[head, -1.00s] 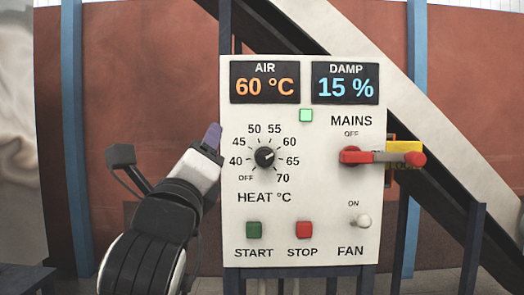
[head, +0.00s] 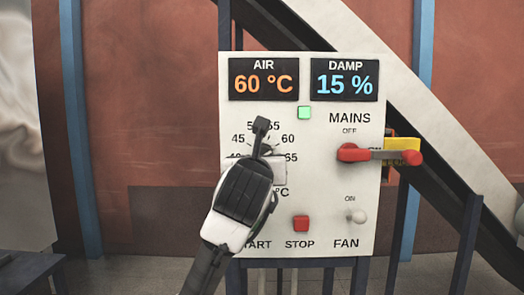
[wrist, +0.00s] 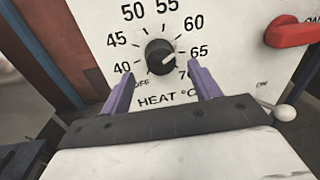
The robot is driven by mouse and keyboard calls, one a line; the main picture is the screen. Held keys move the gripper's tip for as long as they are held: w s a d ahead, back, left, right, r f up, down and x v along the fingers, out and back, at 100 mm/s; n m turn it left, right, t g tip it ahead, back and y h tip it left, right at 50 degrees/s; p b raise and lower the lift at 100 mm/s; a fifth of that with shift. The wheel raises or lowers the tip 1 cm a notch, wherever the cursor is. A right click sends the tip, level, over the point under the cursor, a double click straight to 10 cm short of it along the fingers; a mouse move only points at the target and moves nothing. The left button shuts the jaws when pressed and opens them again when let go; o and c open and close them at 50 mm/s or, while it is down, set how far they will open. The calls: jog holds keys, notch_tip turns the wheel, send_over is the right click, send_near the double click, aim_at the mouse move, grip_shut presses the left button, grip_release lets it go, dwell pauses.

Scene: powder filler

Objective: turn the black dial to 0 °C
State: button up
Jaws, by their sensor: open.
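The round black dial (wrist: 160,56) sits on the white control panel under my gripper's view. Its white mark points right, at about the 60 to 65 marks. The printed scale shows OFF and 40 to 70, labelled HEAT °C; I see no 0 mark. My gripper (wrist: 157,82) is open, with one purple finger at the lower left of the dial and one at the lower right, apart from it in the picture. Nothing is between the fingers.
The panel (head: 230,130) shows AIR 60 °C (head: 264,83) and DAMP 15 % (head: 344,83). The red MAINS lever (head: 354,153) sticks out to the right. A red STOP button (head: 301,223) and the FAN switch (head: 356,216) are lower down. The START button is hidden by my arm.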

aim_at(266, 148)
jog(key=shift+w+d+p, duration=0.2)
jog(key=shift+w+p, duration=0.2)
jog(key=shift+w, duration=1.5)
jog(key=c, duration=1)
jog(key=shift+o, duration=0.2)
